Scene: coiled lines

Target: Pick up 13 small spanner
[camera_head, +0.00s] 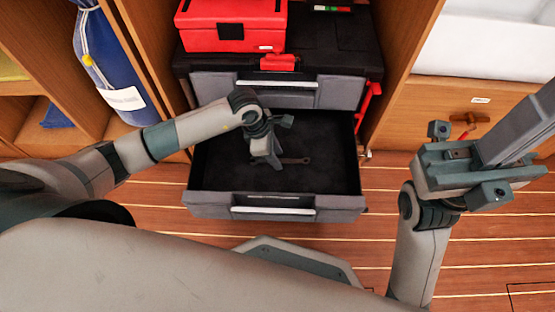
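A small dark spanner (295,161) lies on the black floor of the open lower drawer (325,180). My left gripper (273,163) points down into the drawer, just left of the spanner, and covers part of it. I cannot tell whether its fingers touch the spanner or how far apart they are. My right gripper (492,140) is raised over the floor on the right, well away from the drawer. Its fingers run toward the upper right, and I cannot tell whether they are open.
The black tool chest (345,62) carries a red toolbox (235,25) and a small green, white and red item (332,8). Its upper drawer (220,85) is above the open one. A blue bag (110,70) hangs left. Wooden cabinets flank the chest. Plank floor lies in front.

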